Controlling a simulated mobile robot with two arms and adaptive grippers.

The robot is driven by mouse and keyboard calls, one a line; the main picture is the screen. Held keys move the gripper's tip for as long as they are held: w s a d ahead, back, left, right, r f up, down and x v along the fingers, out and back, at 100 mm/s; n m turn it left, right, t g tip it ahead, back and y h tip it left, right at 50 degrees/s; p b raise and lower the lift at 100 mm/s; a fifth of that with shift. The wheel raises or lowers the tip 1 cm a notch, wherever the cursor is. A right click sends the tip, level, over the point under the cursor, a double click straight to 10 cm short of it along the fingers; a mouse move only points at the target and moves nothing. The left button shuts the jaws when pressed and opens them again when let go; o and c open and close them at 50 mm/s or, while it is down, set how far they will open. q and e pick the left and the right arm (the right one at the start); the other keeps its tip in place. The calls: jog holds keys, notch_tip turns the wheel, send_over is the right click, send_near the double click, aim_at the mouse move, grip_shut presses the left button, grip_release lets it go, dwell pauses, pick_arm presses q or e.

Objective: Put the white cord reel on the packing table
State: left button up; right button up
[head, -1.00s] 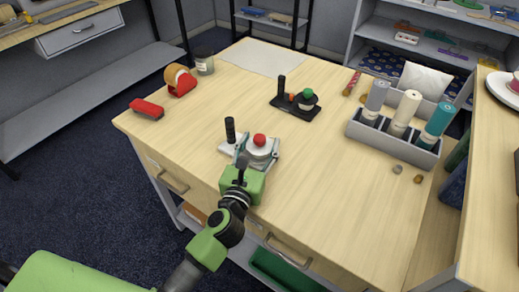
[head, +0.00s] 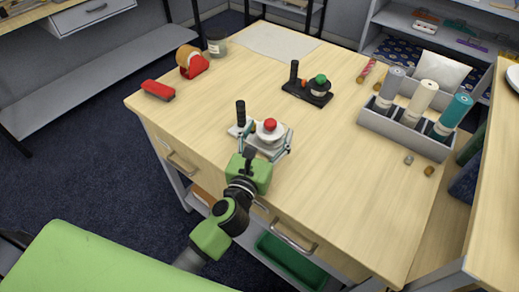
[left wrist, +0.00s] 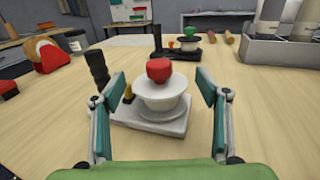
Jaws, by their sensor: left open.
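The white cord reel (head: 264,136) has a round white body with a red knob, on a pale base plate with a black upright post. It stands upright near the front edge of the wooden table (head: 200,115). My left gripper (head: 266,142) is open, with its fingers on either side of the reel. In the left wrist view the reel (left wrist: 162,101) sits between the two spread fingers, with visible gaps on both sides. My right gripper is not in view.
A black-based device with a green knob (head: 309,92) stands behind the reel. A grey tray (head: 405,129) with rolls is at the right. A red stapler-like object (head: 158,90) and a tape dispenser (head: 191,64) are at the left. The table's centre is clear.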

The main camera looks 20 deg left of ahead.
pick_arm(q)
jog(key=s+b, duration=0.2)
jog(key=s, duration=0.7)
jog(key=shift+s+a, duration=0.2)
jog(key=shift+s, duration=0.5)
